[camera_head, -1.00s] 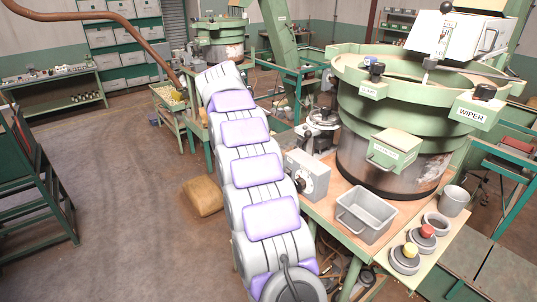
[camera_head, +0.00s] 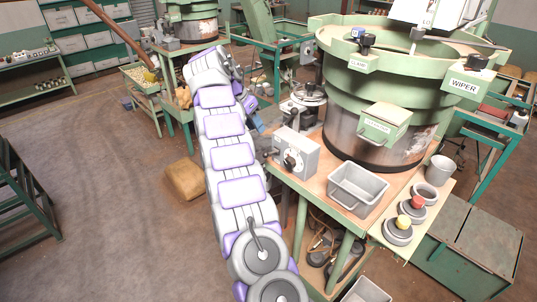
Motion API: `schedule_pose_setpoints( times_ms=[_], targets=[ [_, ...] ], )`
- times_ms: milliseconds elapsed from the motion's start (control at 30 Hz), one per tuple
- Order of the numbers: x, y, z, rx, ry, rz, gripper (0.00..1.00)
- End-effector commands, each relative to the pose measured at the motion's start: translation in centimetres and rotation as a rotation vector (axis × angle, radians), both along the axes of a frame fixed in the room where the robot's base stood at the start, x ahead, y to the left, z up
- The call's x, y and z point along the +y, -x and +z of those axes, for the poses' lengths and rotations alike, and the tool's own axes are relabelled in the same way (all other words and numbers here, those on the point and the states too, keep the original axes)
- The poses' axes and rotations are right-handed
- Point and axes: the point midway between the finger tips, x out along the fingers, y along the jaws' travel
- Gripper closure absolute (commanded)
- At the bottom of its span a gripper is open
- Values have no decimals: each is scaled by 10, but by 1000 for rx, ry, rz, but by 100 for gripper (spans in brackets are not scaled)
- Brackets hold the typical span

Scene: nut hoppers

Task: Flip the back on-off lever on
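A grey control box (camera_head: 295,152) with a round dark-centred knob or lever sits on the near wooden table, left of the large green hopper (camera_head: 375,95). Another small grey box (camera_head: 165,32) stands beside the back hopper (camera_head: 195,22); any lever on it is too small to make out. My arm reaches up the middle of the view, and its far end bends down to the right. My gripper (camera_head: 255,120) hangs there, left of and behind the near control box, apart from it. Its fingers are small and partly hidden, so their opening is unclear.
A handwheel (camera_head: 308,94) stands behind the control box. A cardboard-coloured sack (camera_head: 186,180) lies on the floor left of my arm. The floor at left is open.

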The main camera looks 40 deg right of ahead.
Motion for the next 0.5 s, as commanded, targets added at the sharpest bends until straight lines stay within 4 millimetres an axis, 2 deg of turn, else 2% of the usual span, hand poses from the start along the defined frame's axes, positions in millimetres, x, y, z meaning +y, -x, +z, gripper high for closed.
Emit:
schedule_pose_setpoints(
  times_ms=[33,200,500],
  targets=[
    [-1,1,-9,-1,0,-1,64],
    [-7,2,-24,-1,0,1,64],
    [-20,8,-46,1,0,0,64]
  ],
)
